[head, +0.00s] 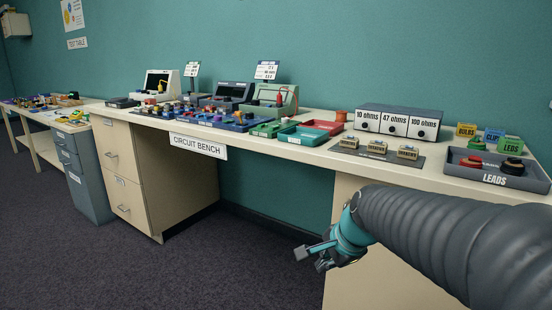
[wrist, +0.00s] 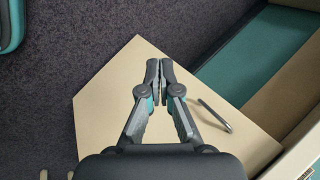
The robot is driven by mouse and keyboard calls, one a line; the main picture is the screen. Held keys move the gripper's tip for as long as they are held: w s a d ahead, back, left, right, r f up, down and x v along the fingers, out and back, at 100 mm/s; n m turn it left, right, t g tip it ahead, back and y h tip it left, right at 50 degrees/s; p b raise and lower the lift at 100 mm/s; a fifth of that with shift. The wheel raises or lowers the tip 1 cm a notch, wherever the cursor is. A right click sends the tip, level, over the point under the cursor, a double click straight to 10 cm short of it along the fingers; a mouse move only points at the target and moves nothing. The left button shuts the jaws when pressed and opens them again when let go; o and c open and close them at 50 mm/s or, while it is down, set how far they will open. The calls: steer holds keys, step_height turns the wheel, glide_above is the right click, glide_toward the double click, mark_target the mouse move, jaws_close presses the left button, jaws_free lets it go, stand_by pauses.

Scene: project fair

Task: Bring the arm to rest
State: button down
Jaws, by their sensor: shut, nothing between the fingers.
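My arm (head: 430,235) reaches in from the right of the head view, wrapped in a dark grey ribbed sleeve. My gripper (head: 308,252) is at its end, in front of the circuit bench and below the level of its top. In the wrist view my gripper (wrist: 159,62) has its two fingertips together with nothing between them. Behind the fingers in that view is a cream panel (wrist: 120,85) with a metal handle (wrist: 214,115) to the right of the fingers. The gripper appears apart from the bench, though the exact gap is hard to judge.
The circuit bench (head: 300,150) carries instruments, trays, a resistor box (head: 398,122) and a grey leads tray (head: 520,183). Cream drawers (head: 125,175) and a grey cabinet (head: 85,172) stand at left. The dark carpet (head: 120,265) in front is clear.

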steer(key=s+d+n+h, duration=0.1)
steer(key=s+d+n, duration=0.1)
steer(key=s+n, duration=0.4)
steer(key=s+d+n+h, duration=0.1)
steer(key=s+d+n, duration=0.2)
steer(key=s, duration=1)
steer(key=shift+s+f+n+h, duration=0.15)
steer(key=shift+f+n+h, duration=0.25)
steer(key=shift+n, duration=1.5)
steer(key=shift+d, duration=0.1)
